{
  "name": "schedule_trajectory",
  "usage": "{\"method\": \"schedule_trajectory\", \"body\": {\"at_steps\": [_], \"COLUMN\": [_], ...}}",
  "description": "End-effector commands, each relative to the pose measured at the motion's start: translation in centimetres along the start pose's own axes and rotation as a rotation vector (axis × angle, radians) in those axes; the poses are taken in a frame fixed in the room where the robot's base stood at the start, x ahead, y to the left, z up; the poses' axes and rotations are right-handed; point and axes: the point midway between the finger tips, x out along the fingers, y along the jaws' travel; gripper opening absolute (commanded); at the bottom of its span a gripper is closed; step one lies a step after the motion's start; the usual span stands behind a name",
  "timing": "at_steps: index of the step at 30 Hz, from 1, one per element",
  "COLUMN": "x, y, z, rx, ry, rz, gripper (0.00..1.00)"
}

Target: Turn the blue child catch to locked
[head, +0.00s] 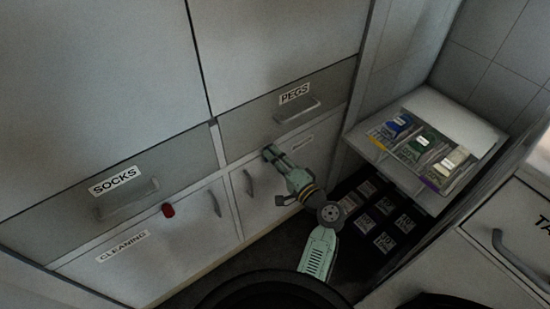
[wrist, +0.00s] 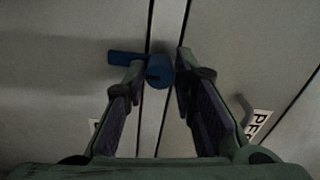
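The blue child catch (wrist: 160,70) shows in the wrist view on the narrow strip between two grey cabinet fronts. It has a round hub, and a flat lever (wrist: 122,58) points left from it, nearly level in the picture. My gripper (wrist: 160,60) is open, with one fingertip on each side of the hub; the left finger covers part of the lever. I cannot tell whether either finger touches the catch. In the head view my gripper (head: 268,152) is close to the cabinet below the PEGS drawer (head: 290,105); the catch cannot be made out there.
A red knob (head: 168,210) is on the cabinet front below the SOCKS drawer (head: 100,200). Bar handles stick out from the drawers and doors. An open tray (head: 408,185) with blue, green and pale items is at the right, above several labelled dark boxes (head: 385,206).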

Motion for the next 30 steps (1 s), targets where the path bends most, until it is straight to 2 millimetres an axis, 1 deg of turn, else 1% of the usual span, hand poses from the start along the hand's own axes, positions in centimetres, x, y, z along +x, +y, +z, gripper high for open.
{"method": "schedule_trajectory", "body": {"at_steps": [1, 6, 7, 17, 20, 23, 30], "x": [0.0, 0.0, 0.0, -0.3, -1.3, -3.2, -8.3], "y": [0.0, 0.0, 0.0, 0.0, 0.0, 0.1, 0.0], "z": [0.0, 0.0, 0.0, -0.1, -0.1, -0.1, -0.1], "rx": [0.000, -0.001, -0.001, -0.001, -0.001, -0.001, -0.001], "ry": [0.000, 0.001, 0.001, 0.002, 0.002, 0.004, 0.005], "rz": [0.000, 0.000, 0.000, 0.000, 0.000, 0.002, 0.002], "gripper": [0.30, 0.41, 0.42, 0.42, 0.42, 0.42, 0.42]}}
